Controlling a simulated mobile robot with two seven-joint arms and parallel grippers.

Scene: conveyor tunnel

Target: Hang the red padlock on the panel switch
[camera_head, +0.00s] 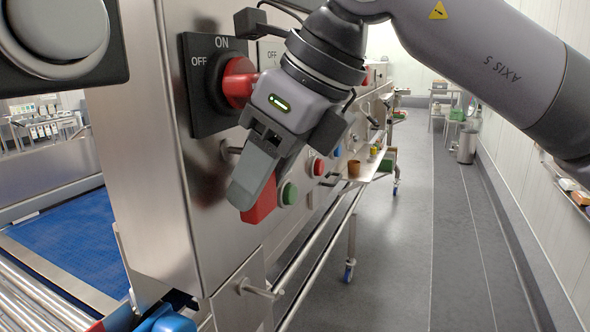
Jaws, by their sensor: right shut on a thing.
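The panel switch (236,84) is a red rotary knob on a black plate marked ON and OFF, on the steel cabinet's side face. My right gripper (257,180) points down in front of that face, just below and right of the switch. It is shut on the red padlock (259,205), whose red body shows below and beside the fingers. The padlock's shackle is hidden behind the gripper. The padlock hangs lower than the switch and apart from it. The gripper's body covers the right side of the switch plate. My left gripper is not in view.
The steel cabinet (150,130) carries a green button (289,193), a red button (318,167) and a protruding handle (262,291). A shelf with small items (368,165) stands out farther along. A blue conveyor belt (75,245) lies left. The grey aisle floor (420,250) is clear.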

